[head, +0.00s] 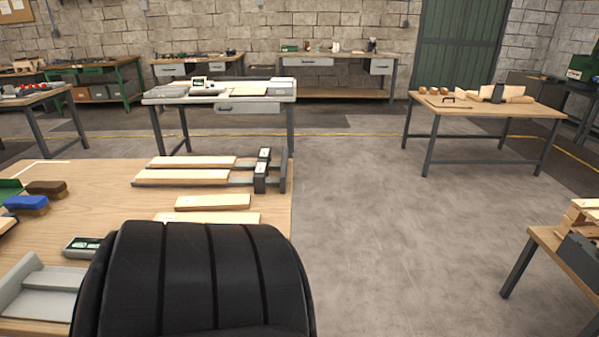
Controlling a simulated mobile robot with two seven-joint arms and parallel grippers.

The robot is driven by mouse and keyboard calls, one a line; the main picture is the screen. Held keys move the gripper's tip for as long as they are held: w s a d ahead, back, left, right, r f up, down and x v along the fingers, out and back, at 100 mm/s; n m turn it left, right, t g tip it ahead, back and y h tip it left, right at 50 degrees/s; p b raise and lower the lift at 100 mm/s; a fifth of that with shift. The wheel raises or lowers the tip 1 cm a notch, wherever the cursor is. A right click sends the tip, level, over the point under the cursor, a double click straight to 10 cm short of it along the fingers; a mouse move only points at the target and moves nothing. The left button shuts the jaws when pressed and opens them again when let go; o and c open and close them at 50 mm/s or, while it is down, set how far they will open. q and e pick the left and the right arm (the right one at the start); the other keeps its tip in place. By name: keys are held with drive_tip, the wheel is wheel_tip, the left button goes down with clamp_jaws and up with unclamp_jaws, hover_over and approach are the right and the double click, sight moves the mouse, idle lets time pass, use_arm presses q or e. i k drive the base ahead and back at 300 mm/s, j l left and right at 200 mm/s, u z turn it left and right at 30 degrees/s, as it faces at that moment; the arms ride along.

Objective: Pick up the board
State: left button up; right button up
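Several light wooden boards lie on the wooden table at the left. Two of them, a far board (193,162) and a nearer board (182,177), lie side by side along dark metal bars with black blocks at their right ends. A shorter loose board (212,202) lies in front of these. Another board (207,217) lies nearer still, its front edge partly hidden by a large black ribbed shape. I cannot tell which board the task means. Neither of my grippers is in view.
The wooden table (95,205) also holds a blue brush (25,203), a brown brush (47,187), a small green-faced box (82,246) and a grey tray (45,285). Open concrete floor (380,230) lies right of it. Another workbench (480,108) stands at the back right.

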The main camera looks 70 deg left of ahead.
sight(238, 201)
drive_tip(key=i+u, duration=0.7)
drive_tip(key=u, duration=0.25)
drive_tip(key=i+l+u, duration=0.3)
drive_tip(key=u, duration=0.15)
drive_tip(key=i+u, duration=0.15)
drive_tip(key=u, duration=0.3)
drive_tip(key=i+u, duration=0.15)
drive_tip(key=u, duration=0.3)
drive_tip(key=i+l+u, duration=0.15)
drive_tip(key=u, duration=0.25)
drive_tip(key=i+l+u, duration=0.1)
drive_tip(key=u, duration=0.35)
drive_tip(key=i+l+u, duration=0.15)
drive_tip(key=u, duration=0.3)
drive_tip(key=i+l+u, duration=0.15)
drive_tip(key=u, duration=0.3)
drive_tip(key=i+l+u, duration=0.1)
drive_tip(key=l+u, duration=0.15)
drive_tip(key=u, duration=0.2)
drive_tip(key=l+u, duration=0.25)
drive_tip(key=u, duration=0.2)
drive_tip(key=i+l, duration=0.05)
